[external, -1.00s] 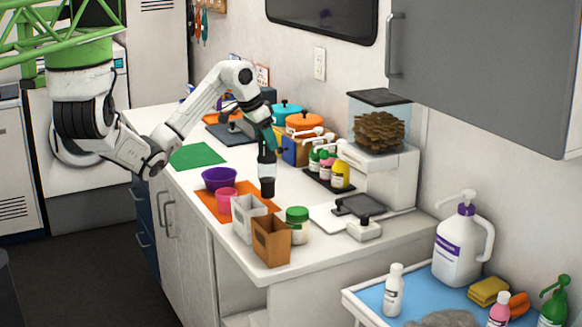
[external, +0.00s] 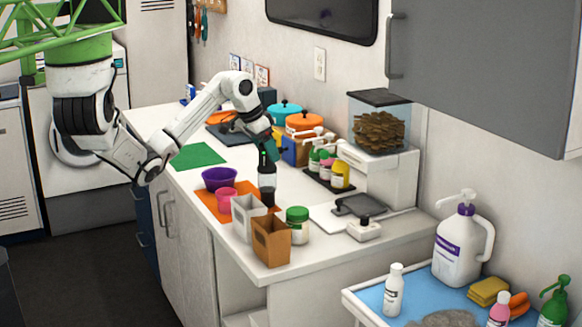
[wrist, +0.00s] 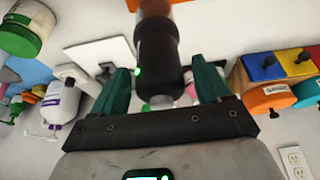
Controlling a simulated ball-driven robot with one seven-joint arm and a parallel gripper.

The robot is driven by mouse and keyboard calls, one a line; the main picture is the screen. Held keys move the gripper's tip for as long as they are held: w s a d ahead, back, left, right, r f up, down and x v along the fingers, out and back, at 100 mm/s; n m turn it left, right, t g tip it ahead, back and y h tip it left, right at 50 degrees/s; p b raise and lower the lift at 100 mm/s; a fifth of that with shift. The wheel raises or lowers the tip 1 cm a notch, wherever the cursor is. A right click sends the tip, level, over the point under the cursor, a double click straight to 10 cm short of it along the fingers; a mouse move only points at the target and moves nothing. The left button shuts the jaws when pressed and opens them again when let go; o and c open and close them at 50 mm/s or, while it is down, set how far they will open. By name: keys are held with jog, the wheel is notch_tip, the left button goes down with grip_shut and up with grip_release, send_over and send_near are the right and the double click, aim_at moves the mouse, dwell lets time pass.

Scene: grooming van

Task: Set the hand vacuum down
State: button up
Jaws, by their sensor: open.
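The hand vacuum (external: 267,178), a dark upright cylinder with a clear middle band, stands on the white counter (external: 300,190) beside the orange mat (external: 205,205). My gripper (external: 267,155) is at its upper end, with the arm reaching in from the left. In the wrist view, the dark body of the vacuum (wrist: 158,60) lies between my two teal fingers. My gripper (wrist: 163,85) is open, with a gap visible beside the vacuum. The contact at its base is hard to make out.
A purple bowl (external: 220,179), a pink cup (external: 226,200), a white box (external: 248,216), a brown box (external: 271,243) and a green-lidded jar (external: 297,226) crowd the front. Pump bottles (external: 327,168) stand behind right. Clear counter lies near the green mat (external: 198,155).

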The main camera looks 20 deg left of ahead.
jog(key=shift+r, duration=0.1)
jog(key=v, duration=1.2)
